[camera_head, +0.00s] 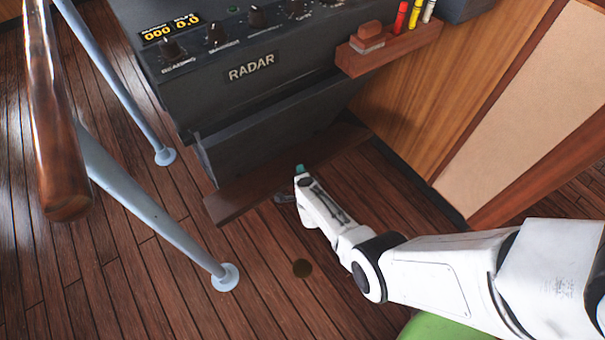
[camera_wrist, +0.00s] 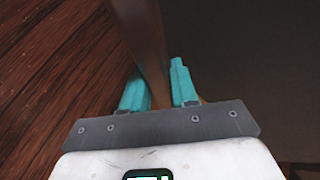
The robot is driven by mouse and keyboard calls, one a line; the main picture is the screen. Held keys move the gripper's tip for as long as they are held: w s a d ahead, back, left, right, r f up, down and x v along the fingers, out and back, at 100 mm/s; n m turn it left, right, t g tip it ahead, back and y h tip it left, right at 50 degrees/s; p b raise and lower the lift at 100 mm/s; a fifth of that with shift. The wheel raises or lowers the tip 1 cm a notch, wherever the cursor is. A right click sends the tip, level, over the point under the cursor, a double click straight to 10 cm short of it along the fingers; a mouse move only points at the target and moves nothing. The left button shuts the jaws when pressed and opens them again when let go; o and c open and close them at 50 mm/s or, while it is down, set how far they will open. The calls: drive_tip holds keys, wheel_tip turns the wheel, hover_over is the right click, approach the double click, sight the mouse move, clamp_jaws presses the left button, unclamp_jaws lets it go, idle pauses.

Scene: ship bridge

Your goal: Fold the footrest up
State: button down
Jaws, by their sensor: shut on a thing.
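The footrest (camera_head: 243,194) is a dark brown wooden plank along the foot of the grey radar console (camera_head: 252,70). It sticks out from the console base above the floor. My gripper (camera_head: 299,170) is at the footrest's front edge, around its middle. In the wrist view, the footrest (camera_wrist: 142,35) runs edge-on between the two teal fingers of my gripper (camera_wrist: 157,78), which are shut on it. In the head view the fingers are mostly hidden by my white wrist.
A wooden handrail (camera_head: 57,150) on pale blue posts (camera_head: 150,200) stands on the left. A small wooden shelf (camera_head: 375,52) with markers juts out from the console's right side. Wood panelling (camera_head: 440,85) lies to the right. The plank floor in front is mostly clear.

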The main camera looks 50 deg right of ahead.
drive_tip(key=w+r+p, duration=0.1)
drive_tip(key=w+r, duration=0.1)
drive_tip(key=w+d+r+p, duration=0.1)
drive_tip(key=w+r, duration=0.2)
drive_tip(key=shift+d+r+p, duration=0.15)
drive_tip(key=shift+r+p, duration=0.2)
drive_tip(key=shift+p, duration=0.05)
drive_tip(key=shift+w+d+r, duration=0.2)
drive_tip(key=shift+w+r, duration=0.25)
drive_tip(key=shift+w, duration=0.2)
drive_tip(key=shift+w+d+r, duration=0.2)
drive_tip(key=shift+w+r, duration=0.25)
drive_tip(key=shift+w, duration=0.15)
drive_tip(key=c, duration=1)
unclamp_jaws()
drive_tip(key=shift+o, duration=0.2)
drive_tip(key=shift+s+f, duration=0.1)
drive_tip(key=shift+f, duration=0.05)
drive_tip(key=shift+p, duration=0.35)
